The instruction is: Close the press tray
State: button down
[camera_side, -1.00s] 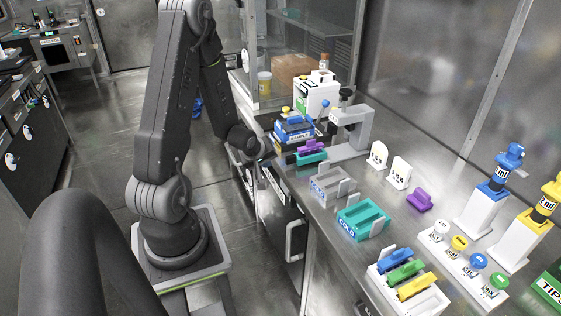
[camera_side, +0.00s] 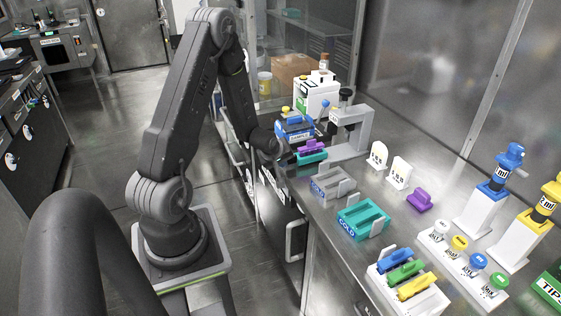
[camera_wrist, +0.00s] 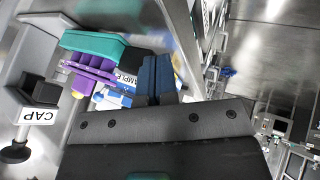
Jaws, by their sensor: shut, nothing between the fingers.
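The press (camera_side: 352,128) is a grey frame with a black knob on top, on the bench. Its teal tray (camera_side: 311,158) sticks out on the side facing my arm, with a purple piece (camera_side: 310,146) on it. In the wrist view the teal tray (camera_wrist: 95,45) and the purple piece (camera_wrist: 88,70) are at upper left, and the press's CAP label (camera_wrist: 40,116) is at left. My gripper (camera_side: 291,155) is shut and empty, close to the tray's outer end. The fingers also show in the wrist view (camera_wrist: 156,72). I cannot tell whether they touch the tray.
A blue SAMPLE rack (camera_side: 294,130) stands just behind the tray. A grey holder (camera_side: 331,186) and a teal COLD block (camera_side: 362,219) are nearer the camera. White stands and a loose purple piece (camera_side: 420,201) are to the right. The bench edge runs below my gripper.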

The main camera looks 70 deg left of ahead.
aim_at(315, 152)
jog(key=w, duration=1.1)
jog(key=shift+w, duration=0.3)
jog(key=shift+d, duration=0.1)
